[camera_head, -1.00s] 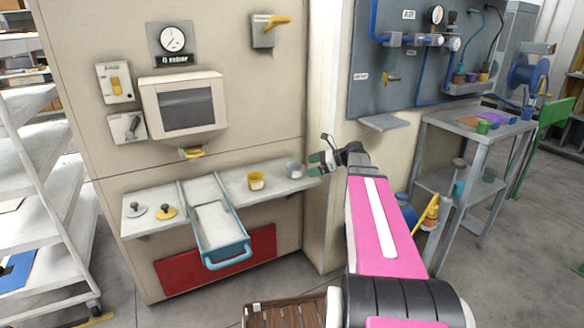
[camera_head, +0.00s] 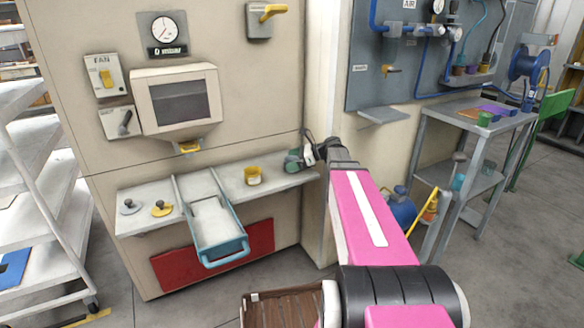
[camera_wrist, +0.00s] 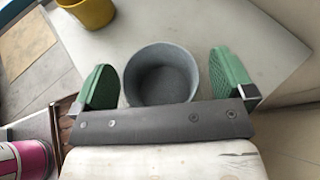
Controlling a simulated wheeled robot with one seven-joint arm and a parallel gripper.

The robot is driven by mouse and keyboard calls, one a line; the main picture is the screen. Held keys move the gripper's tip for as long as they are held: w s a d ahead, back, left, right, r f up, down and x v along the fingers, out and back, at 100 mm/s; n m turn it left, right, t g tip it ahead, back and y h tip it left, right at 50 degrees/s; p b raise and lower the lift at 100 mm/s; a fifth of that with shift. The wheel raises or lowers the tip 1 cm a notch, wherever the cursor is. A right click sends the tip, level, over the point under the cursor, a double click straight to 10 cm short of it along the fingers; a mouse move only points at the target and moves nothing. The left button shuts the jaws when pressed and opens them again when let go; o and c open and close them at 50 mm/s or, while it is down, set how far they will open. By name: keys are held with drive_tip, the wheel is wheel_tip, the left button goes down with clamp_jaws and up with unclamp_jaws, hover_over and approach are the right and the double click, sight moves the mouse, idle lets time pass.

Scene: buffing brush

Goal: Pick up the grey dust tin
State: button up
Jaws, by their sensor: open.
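The grey dust tin (camera_wrist: 160,76) is a small round open-topped cup standing on the white ledge. In the wrist view it sits between the two green finger pads of my gripper (camera_wrist: 165,80), with a gap on each side. The fingers are open and hold nothing. In the head view my gripper (camera_head: 300,161) is at the right end of the ledge, and it hides most or all of the tin.
A yellow cup (camera_head: 252,175) stands on the ledge (camera_head: 285,177) just left of my gripper; it also shows in the wrist view (camera_wrist: 90,12). A blue-handled drawer (camera_head: 222,250) juts out further left. The cabinet wall rises behind the ledge.

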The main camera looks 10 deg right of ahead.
drive_tip(key=shift+c, duration=0.3)
drive_tip(key=c, duration=1)
